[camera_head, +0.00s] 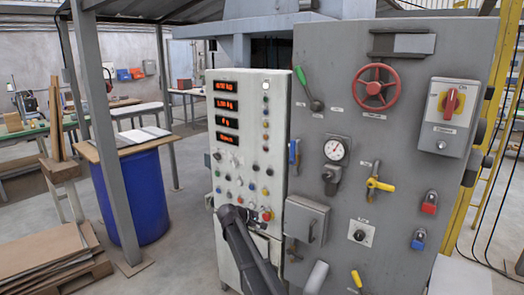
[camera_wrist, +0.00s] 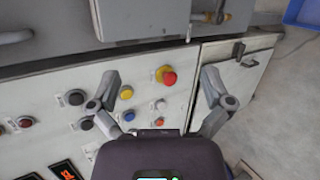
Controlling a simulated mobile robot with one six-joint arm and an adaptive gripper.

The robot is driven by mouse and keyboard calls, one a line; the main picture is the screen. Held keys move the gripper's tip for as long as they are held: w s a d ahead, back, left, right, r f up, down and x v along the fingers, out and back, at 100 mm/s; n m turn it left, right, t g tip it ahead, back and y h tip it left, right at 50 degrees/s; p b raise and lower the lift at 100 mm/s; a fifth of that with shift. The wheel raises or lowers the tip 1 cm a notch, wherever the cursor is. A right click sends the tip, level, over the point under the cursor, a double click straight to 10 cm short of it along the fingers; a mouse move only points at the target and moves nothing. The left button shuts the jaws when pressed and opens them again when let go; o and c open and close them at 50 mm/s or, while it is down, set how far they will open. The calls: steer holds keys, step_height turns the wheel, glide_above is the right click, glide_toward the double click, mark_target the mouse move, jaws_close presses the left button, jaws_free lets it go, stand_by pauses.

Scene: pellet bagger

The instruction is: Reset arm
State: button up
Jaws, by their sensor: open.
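In the wrist view my gripper (camera_wrist: 160,93) is open and empty, its two fingers spread apart in front of the white control panel (camera_wrist: 60,155). A red mushroom button (camera_wrist: 169,79) on a yellow base lies between and beyond the fingertips. A yellow button (camera_wrist: 126,92), a blue button (camera_wrist: 129,116) and dark buttons sit near the left finger. In the head view my arm (camera_head: 240,245) reaches up to the lower part of the white panel (camera_head: 232,185). The gripper's fingers are hard to make out there. I cannot tell whether a finger touches the panel.
A grey panel (camera_head: 450,75) right of the white one carries a red handwheel (camera_head: 375,87), a green-handled lever (camera_head: 308,90), a gauge (camera_head: 335,150), a yellow valve handle (camera_head: 381,184) and a red rotary switch (camera_head: 450,103). A blue barrel (camera_head: 140,200) and a post stand left. Open floor lies between.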

steer(key=s+d+f+m+g+y, duration=0.2)
steer(key=s+d+f+m+g, duration=0.15)
steer(key=s+d, duration=0.75)
steer(key=s+d+f+m+g+y, duration=0.1)
steer(key=s+m+y, duration=0.1)
steer(key=s, duration=0.6)
steer(key=s+d+f+m+g+y+p, duration=0.1)
steer(key=s+d+m+y, duration=0.1)
steer(key=s, duration=0.6)
steer(key=s+d+f+m+g+y, duration=0.1)
steer(key=s+f+m+g+y, duration=0.1)
steer(key=s, duration=0.7)
steer(key=shift+d+y+p, duration=0.3)
steer(key=shift+d+y, duration=0.1)
steer(key=shift+y, duration=0.5)
steer(key=shift+f, duration=0.1)
